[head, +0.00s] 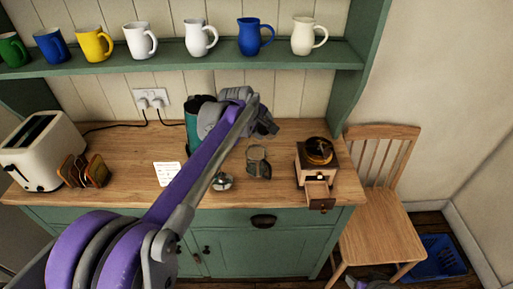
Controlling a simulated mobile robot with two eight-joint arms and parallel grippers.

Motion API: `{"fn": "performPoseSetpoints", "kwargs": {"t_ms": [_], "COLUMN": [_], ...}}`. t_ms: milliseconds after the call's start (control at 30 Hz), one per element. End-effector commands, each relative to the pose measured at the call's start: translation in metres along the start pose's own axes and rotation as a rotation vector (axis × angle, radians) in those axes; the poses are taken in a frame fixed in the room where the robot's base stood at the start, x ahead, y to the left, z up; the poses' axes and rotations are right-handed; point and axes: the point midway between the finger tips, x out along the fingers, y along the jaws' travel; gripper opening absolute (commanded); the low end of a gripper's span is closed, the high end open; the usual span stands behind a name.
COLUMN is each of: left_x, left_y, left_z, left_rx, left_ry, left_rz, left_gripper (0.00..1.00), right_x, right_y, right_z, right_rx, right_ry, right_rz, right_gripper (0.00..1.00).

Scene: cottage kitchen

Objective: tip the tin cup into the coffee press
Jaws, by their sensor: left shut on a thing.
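The coffee press (258,162) is a small glass vessel with a grey metal frame, upright on the wooden worktop, its top open. A round metal piece with a knob (222,182), which looks like its lid, lies to its left. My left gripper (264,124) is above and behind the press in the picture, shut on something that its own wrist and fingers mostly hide. I cannot make out the tin cup clearly; it shows nowhere else on the worktop. At the bottom right edge, a small grey and purple part of my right gripper (372,284) shows, too cut off to read.
A coffee grinder (312,158) with its drawer (318,192) pulled out stands right of the press. A teal container (192,125) stands behind my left arm. A toaster (42,152), a toast rack (84,171) and a white card (167,173) are to the left. Mugs and jugs line the shelf above.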

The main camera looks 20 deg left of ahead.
Motion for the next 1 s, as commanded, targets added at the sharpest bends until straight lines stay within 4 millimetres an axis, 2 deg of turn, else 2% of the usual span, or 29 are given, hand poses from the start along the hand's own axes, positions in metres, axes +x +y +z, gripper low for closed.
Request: {"fn": "performPoseSetpoints", "kwargs": {"t_ms": [267, 567, 1000], "left_x": [-0.007, 0.001, -0.006], "left_y": [-0.005, -0.016, -0.017], "left_z": [-0.004, -0.005, -0.008], "left_rx": [-0.046, -0.094, -0.163], "left_ry": [-0.036, -0.077, -0.137], "left_rz": [0.127, 0.264, 0.466], "left_gripper": [0.00, 0.00, 0.00], "right_x": [0.003, 0.011, 0.006], "right_y": [0.000, 0.000, 0.000], "right_z": [0.004, 0.014, 0.009], "right_rx": [0.000, 0.000, 0.000], "right_ry": [-0.004, -0.014, -0.009], "right_rz": [0.000, 0.000, 0.000], "right_gripper": [0.54, 0.54, 0.54]}}
